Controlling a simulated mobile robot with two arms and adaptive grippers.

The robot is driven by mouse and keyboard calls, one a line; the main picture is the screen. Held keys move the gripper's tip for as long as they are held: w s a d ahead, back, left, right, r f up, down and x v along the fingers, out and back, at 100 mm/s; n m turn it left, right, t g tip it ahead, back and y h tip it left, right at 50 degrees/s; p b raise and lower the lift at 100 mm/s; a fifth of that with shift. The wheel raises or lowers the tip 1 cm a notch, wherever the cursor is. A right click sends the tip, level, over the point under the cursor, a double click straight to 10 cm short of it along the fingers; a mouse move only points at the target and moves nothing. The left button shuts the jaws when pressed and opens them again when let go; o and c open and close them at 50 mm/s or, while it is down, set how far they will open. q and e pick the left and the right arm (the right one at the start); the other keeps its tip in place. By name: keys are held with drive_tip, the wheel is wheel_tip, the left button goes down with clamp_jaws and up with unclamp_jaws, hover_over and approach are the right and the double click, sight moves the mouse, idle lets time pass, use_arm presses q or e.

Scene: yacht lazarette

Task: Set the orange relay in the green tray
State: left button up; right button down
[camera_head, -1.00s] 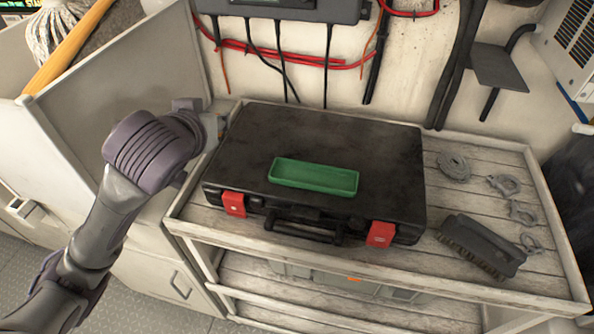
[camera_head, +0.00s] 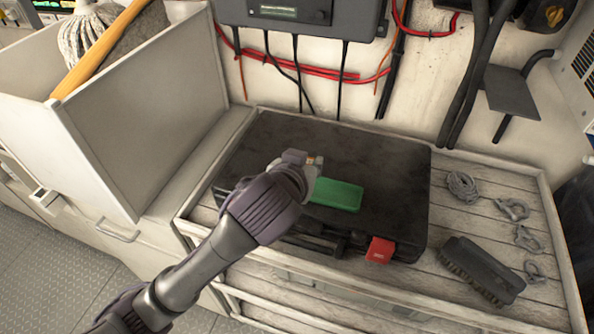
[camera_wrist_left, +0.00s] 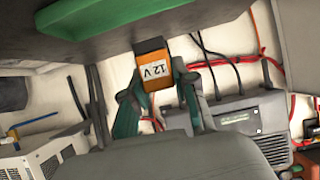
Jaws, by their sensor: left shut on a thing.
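The green tray (camera_head: 338,195) lies on the closed black case; my left wrist hides its left end in the head view. It also shows at the top of the left wrist view (camera_wrist_left: 120,14). My left gripper (camera_head: 299,160) is over the tray's left end. It is shut on the orange relay (camera_wrist_left: 154,76), which has a white "12 V" label and a dark end toward the tray. I cannot tell whether the relay touches the tray. In the head view the relay is mostly hidden by the gripper. My right gripper is not in view.
The black case (camera_head: 400,170) sits on a slatted bench, with one red latch (camera_head: 380,250) showing. A grey panel (camera_head: 300,15) with hanging cables is on the wall behind.

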use_arm(q)
drive_tip(key=w+a+f, duration=0.2)
drive_tip(key=w, duration=0.1)
drive_tip(key=shift+a+f, duration=0.1)
drive_tip(key=shift+a, duration=0.1)
drive_tip(key=shift+w+f, duration=0.15)
drive_tip(key=shift+f, duration=0.05)
drive_tip(key=shift+f+p, duration=0.55)
drive_tip(key=shift+f, duration=1.4)
drive_tip(key=shift+f, duration=0.15)
drive_tip(key=o, duration=1)
